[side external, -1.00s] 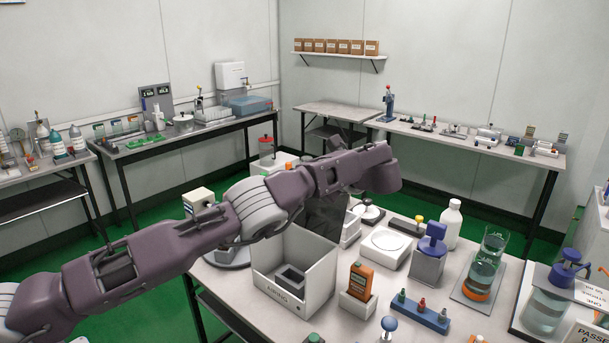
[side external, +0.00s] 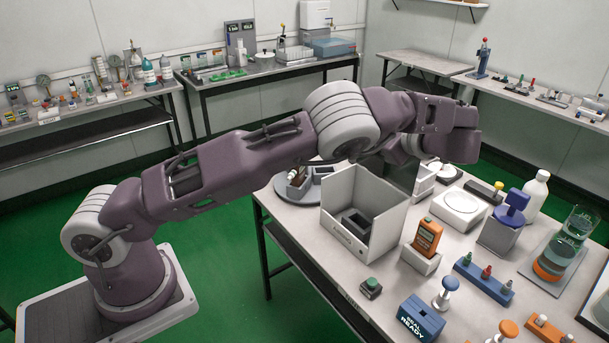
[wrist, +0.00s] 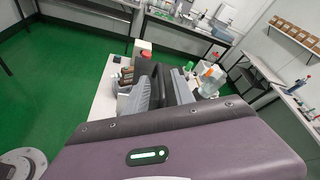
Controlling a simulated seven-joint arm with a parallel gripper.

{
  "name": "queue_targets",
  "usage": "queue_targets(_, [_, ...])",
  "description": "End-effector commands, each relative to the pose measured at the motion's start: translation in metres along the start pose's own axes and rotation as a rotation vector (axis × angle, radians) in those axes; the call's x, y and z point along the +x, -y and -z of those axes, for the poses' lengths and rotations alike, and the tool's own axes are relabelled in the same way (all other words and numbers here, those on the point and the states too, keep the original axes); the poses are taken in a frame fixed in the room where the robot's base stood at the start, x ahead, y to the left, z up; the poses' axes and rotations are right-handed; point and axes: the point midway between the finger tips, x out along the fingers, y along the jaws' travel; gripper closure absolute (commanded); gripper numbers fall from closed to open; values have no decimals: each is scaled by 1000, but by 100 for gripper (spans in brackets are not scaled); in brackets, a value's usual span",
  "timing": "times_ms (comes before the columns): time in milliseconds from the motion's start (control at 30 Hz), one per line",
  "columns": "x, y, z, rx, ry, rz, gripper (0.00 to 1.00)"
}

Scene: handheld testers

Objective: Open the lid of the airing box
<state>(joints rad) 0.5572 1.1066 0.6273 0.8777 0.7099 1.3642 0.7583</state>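A dark grey hollow block (side external: 356,222) sits inside. I cannot make out a separate lid. My gripper (side external: 404,172) is mostly hidden behind my wrist and the box's rear wall. Its dark and grey fingers (wrist: 166,88) show in the wrist view, but their gap and any contact with the box are unclear.
An orange tester (side external: 427,237) on a white stand is right of the box. A white round-topped device (side external: 461,205), a blue-topped block (side external: 502,228) and a bottle (side external: 536,195) stand farther right. A green-buttoned block (side external: 371,287) and a blue box (side external: 420,318) are in front.

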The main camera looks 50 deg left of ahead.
Motion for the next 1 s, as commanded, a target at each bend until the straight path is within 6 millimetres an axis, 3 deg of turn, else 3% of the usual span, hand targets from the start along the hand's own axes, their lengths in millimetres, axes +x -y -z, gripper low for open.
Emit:
queue_targets(300, [-1, -53, 0, -325, -3, 136, 69])
queue_targets(467, [5, -94, 9, -375, -2, 153, 69])
queue_targets(700, [18, -148, 38, -375, 0, 153, 69])
queue_targets(1000, [42, -195, 96, -379, -1, 153, 69])
